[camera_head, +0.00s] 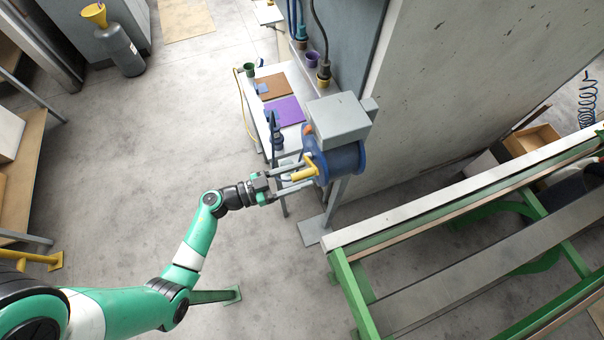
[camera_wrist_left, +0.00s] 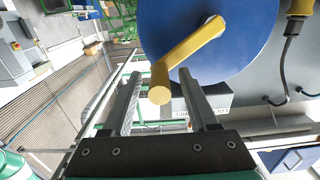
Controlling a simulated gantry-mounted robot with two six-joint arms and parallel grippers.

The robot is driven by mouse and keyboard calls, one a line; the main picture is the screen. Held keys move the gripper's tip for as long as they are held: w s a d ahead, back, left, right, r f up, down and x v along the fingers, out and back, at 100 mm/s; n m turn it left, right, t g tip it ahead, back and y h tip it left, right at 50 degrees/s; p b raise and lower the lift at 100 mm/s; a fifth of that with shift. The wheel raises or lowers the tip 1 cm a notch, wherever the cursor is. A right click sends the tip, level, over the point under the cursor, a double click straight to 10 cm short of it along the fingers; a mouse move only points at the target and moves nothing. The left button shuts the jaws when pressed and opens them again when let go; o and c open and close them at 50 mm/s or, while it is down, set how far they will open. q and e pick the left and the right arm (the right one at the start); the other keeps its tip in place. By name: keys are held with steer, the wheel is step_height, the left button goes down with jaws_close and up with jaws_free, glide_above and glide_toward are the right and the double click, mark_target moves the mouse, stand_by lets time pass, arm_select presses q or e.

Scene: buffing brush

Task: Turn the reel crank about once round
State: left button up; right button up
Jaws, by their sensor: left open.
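The reel (camera_head: 340,164) is a blue drum under a grey box (camera_head: 337,118) on a stand. Its yellow crank (camera_head: 306,171) sticks out from the drum's face towards my left gripper (camera_head: 288,180). In the left wrist view the blue drum face (camera_wrist_left: 240,50) fills the upper right. The crank arm (camera_wrist_left: 192,48) slants down-left from the hub to a yellow handle end (camera_wrist_left: 159,84). My left gripper (camera_wrist_left: 158,100) is open, with the handle end just beyond and between its two fingertips. I cannot tell whether a finger touches it. My right gripper is not in view.
A white table (camera_head: 259,108) with a purple mat (camera_head: 285,111) and brown mat (camera_head: 274,86) stands behind the reel. A green-framed bench (camera_head: 350,290) lies at right, beside a concrete wall (camera_head: 460,80). The floor left of the reel is clear.

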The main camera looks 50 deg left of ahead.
arm_select(q)
steer(key=shift+w+d, duration=0.25)
steer(key=shift+w, duration=0.2)
jaws_close()
stand_by(1.1)
